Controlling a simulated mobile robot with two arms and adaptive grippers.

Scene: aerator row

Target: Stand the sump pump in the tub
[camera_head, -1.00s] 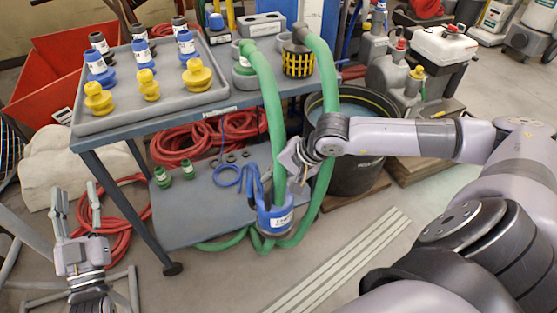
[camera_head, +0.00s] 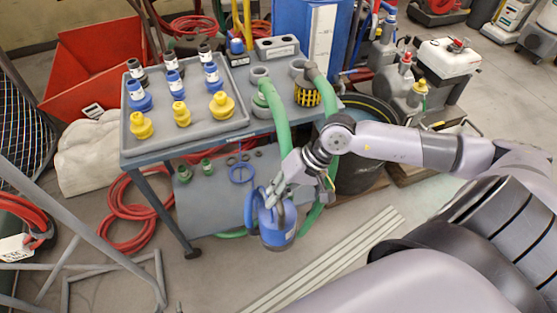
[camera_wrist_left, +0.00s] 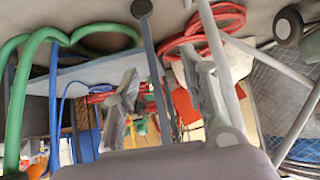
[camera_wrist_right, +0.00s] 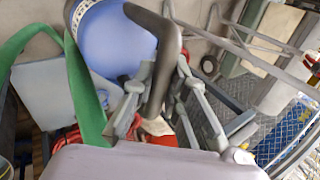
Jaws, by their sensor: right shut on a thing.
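The blue sump pump (camera_head: 277,232), with a white label, hangs from my right gripper (camera_head: 274,192) in front of the cart's lower shelf. In the right wrist view the fingers (camera_wrist_right: 160,85) are shut on its dark handle, and the blue body (camera_wrist_right: 112,40) shows beyond. The black round tub (camera_head: 358,176) stands on the floor to the right of the cart; my right arm crosses in front of it and hides part of its opening. My left gripper is outside the head view; in the left wrist view its fingers (camera_wrist_left: 160,75) are apart and empty.
A cart carries a grey tray (camera_head: 195,128) of yellow and blue fittings. Green hoses (camera_head: 278,112) loop down from its top near the pump. Grey strips (camera_head: 330,260) lie on open floor in front.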

